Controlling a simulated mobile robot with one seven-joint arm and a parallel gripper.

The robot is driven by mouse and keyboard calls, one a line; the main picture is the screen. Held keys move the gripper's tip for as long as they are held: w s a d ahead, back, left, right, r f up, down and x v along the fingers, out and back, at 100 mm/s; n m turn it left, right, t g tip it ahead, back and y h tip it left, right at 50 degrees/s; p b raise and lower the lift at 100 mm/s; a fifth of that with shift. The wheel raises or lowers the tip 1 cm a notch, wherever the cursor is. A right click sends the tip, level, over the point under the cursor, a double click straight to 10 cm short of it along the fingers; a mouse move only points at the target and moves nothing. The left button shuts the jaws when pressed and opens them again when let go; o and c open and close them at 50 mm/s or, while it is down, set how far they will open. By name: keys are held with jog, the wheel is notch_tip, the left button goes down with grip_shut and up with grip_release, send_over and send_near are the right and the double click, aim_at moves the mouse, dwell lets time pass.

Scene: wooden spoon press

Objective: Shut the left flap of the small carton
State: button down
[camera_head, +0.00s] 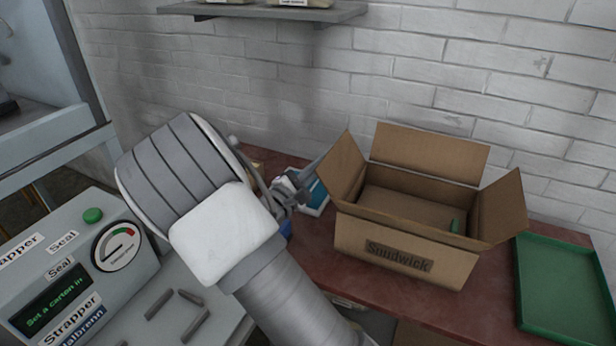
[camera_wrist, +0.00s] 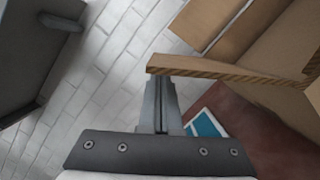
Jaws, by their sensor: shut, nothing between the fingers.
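The small carton (camera_head: 400,262) is brown, marked "Snudwick", and stands open on the red-brown bench. Its left flap (camera_head: 340,168) stands up and leans outward. The back flap (camera_head: 430,152) stands up and the right flap (camera_head: 503,207) leans outward. A small green thing (camera_head: 455,226) shows inside. My gripper (camera_head: 306,180) is just left of the left flap. In the wrist view my gripper (camera_wrist: 161,85) is shut and empty, its tips close to the left flap's edge (camera_wrist: 225,72); I cannot tell whether they touch.
A green tray (camera_head: 565,285) lies right of the carton. A blue and white item (camera_head: 319,198) lies left of it, below my gripper. The strapper machine (camera_head: 75,265) stands at left. A brick wall (camera_head: 450,60) and a grey shelf (camera_head: 265,12) are behind.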

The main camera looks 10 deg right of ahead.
jog(key=shift+w+d+r, duration=0.1)
jog(key=shift+w+d, duration=0.3)
jog(key=shift+w, duration=0.05)
jog(key=shift+s+d+r+m, duration=0.15)
jog(key=shift+d+r+m, duration=0.05)
jog(key=shift+m, duration=0.2)
